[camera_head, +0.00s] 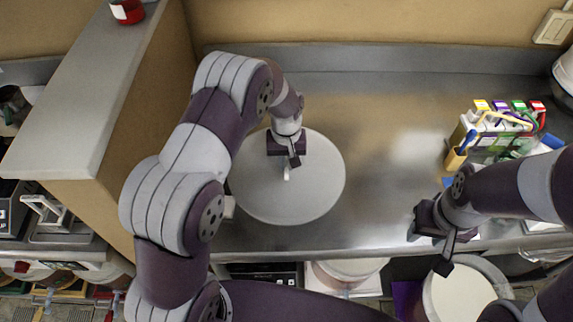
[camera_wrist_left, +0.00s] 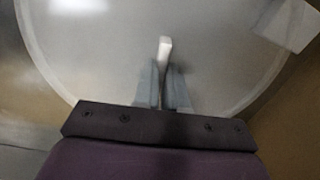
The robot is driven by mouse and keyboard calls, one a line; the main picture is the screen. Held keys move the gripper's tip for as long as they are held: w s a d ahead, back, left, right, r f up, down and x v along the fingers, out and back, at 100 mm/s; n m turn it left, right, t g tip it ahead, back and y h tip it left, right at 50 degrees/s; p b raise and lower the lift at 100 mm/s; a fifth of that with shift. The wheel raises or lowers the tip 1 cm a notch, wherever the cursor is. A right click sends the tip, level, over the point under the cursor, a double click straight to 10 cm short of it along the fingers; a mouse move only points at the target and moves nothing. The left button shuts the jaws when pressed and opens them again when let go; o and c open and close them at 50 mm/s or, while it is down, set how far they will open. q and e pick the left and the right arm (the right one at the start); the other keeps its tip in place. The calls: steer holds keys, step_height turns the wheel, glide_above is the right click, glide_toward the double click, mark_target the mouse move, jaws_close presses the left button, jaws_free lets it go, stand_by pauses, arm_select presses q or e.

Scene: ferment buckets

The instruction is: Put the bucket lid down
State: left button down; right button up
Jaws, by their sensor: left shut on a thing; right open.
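The bucket lid (camera_head: 305,200) is a large round pale grey-white disc. In the head view it lies flat over the steel counter at the centre; I cannot tell whether it touches the counter. My left gripper (camera_head: 289,162) is above the lid and shut on its small upright white handle. In the left wrist view the gripper (camera_wrist_left: 164,90) has its fingers on both sides of the white handle, and the lid (camera_wrist_left: 90,60) fills most of the picture. My right gripper (camera_head: 430,244) is open and empty over the counter's front edge at the right.
The steel counter (camera_head: 390,120) is clear behind and right of the lid. A wooden partition (camera_head: 155,130) bounds the left. A bucket (camera_head: 457,297) stands below the front edge.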

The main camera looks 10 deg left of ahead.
mark_target(286, 170)
arm_select(q)
steer(key=shift+s+f+p, duration=0.15)
steer(key=shift+f+p, duration=0.1)
steer(key=shift+f, duration=0.4)
steer(key=shift+s+f+p, duration=0.15)
steer(key=shift+f+p, duration=0.1)
steer(key=shift+f, duration=0.65)
steer(key=shift+w+f, duration=0.15)
steer(key=shift+f, duration=0.1)
steer(key=shift+f+b, duration=0.35)
steer(key=shift+b, duration=0.1)
arm_select(e)
steer(key=shift+s+r, duration=0.3)
steer(key=shift+r, duration=0.05)
arm_select(q)
steer(key=shift+f, duration=0.1)
steer(key=c, duration=1.2)
jaws_free()
